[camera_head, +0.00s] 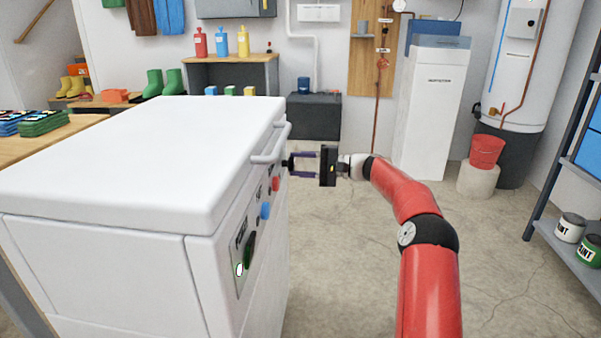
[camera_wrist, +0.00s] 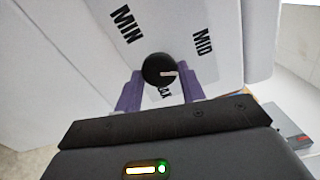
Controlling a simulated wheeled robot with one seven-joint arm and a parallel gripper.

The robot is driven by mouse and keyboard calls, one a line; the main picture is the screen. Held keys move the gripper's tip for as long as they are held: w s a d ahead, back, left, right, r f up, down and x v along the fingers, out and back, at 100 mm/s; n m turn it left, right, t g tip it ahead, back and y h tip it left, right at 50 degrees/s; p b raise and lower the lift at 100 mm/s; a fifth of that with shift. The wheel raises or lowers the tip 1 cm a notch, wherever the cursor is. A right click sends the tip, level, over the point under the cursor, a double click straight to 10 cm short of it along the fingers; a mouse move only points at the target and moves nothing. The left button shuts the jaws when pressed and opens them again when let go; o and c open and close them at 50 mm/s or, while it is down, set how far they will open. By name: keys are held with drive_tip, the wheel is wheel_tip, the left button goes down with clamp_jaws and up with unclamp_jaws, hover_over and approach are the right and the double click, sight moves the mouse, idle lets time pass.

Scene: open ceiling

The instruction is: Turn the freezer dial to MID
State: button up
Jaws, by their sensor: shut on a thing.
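The freezer (camera_head: 130,165) is a white chest with a handle on its lid, at the left in the head view. Its dial (camera_wrist: 158,68) is a round black knob with a white pointer mark. In the wrist view the labels MIN (camera_wrist: 126,25), MID (camera_wrist: 203,42) and MAX (camera_wrist: 165,92) surround it. The pointer points right, between MID and MAX. My gripper (camera_head: 291,164) is at the freezer's front panel, its purple fingers on both sides of the dial and shut on it. The fingers and knob partly cover the MAX label.
The lid handle (camera_head: 271,146) is just above my gripper. A red button (camera_head: 276,184) and a blue button (camera_head: 265,210) sit on the panel nearby. The concrete floor (camera_head: 335,260) in front is clear. A shelf with paint cans (camera_head: 570,228) stands at the right.

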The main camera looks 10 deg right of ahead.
drive_tip(key=shift+f+n+b, duration=0.1)
drive_tip(key=shift+n+b, duration=1.05)
drive_tip(key=shift+n, duration=0.75)
drive_tip(key=o, duration=1)
drive_tip(key=shift+c, duration=0.2)
drive_tip(key=v, duration=0.7)
drive_tip(key=shift+d+p, duration=0.35)
drive_tip(key=shift+p, duration=0.05)
drive_tip(key=shift+s, duration=0.15)
